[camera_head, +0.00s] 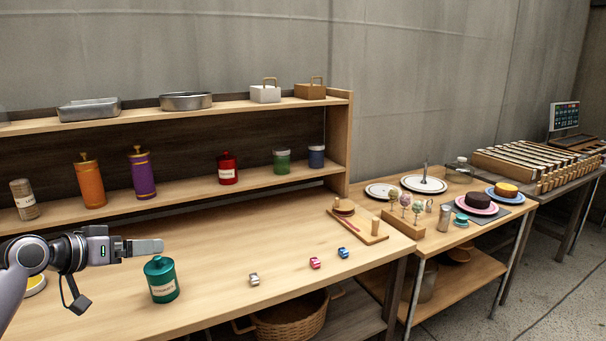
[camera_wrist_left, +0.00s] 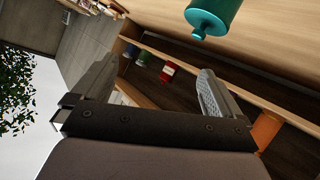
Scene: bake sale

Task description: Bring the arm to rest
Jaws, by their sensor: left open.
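My left arm comes in from the left in the head view. Its gripper (camera_head: 145,247) hovers above the wooden table (camera_head: 210,270), just left of and above a teal canister (camera_head: 161,282). In the left wrist view the gripper (camera_wrist_left: 155,85) has its two fingers spread wide, with nothing between them. The teal canister (camera_wrist_left: 213,15) also shows at the top of that view, apart from the fingers. My right gripper is in neither view.
A shelf (camera_head: 180,187) behind holds orange (camera_head: 91,185), purple (camera_head: 142,176) and red (camera_head: 228,170) canisters. Small silver (camera_head: 254,279), pink (camera_head: 315,263) and blue (camera_head: 343,253) items lie on the table. A board (camera_head: 368,238) lies at right. A second table (camera_head: 440,240) carries plates and cakes.

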